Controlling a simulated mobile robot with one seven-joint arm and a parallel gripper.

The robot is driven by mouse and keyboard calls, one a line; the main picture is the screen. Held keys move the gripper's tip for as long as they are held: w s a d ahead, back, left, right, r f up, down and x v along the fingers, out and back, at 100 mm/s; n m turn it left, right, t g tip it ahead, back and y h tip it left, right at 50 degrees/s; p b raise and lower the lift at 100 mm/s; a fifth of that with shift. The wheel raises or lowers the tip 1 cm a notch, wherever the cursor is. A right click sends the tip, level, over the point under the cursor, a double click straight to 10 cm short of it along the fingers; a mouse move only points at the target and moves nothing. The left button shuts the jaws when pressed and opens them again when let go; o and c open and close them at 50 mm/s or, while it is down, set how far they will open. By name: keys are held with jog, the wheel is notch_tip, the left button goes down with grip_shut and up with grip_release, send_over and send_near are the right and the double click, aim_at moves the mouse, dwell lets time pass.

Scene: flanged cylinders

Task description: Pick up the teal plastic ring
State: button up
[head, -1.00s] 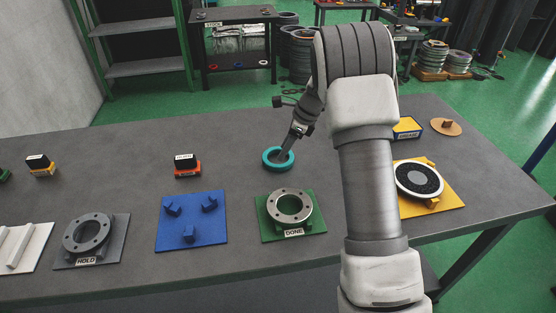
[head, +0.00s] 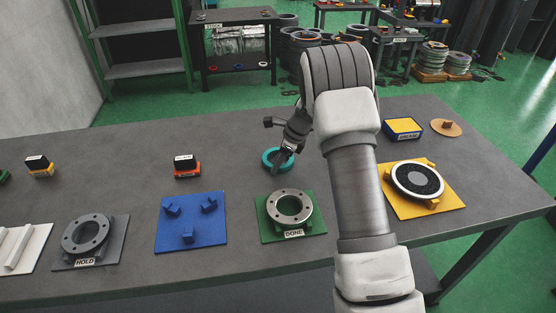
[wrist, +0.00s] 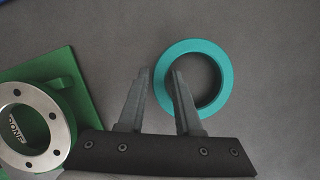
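The teal plastic ring (head: 266,160) lies flat on the grey table, behind the green DONE plate. In the wrist view the ring (wrist: 226,78) is right of centre. My gripper (head: 276,167) is over the near side of the ring in the head view, partly hiding it. In the wrist view my gripper (wrist: 162,72) is open, with a clear gap between its fingers. The right finger overlaps the ring's left side and opening, and the left finger is outside it to the left. Nothing is held. I cannot tell the height of the fingertips above the table.
The green DONE plate (head: 264,235) bears a metal flange (head: 275,207), close to my gripper. The blue fixture (head: 175,238), grey HOLD plate (head: 115,250) and yellow plate (head: 440,200) are along the front. An orange-based block (head: 187,166) stands left of the ring.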

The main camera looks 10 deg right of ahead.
grip_shut()
jog(key=shift+r, duration=0.1)
jog(key=shift+r, duration=0.6)
notch_tip(320, 180, up, 3)
jog(key=shift+w+f, duration=0.1)
jog(key=s+d+r, duration=0.6)
jog(key=d+r, duration=0.1)
jog(key=d, duration=0.3)
jog(key=shift+s, duration=0.1)
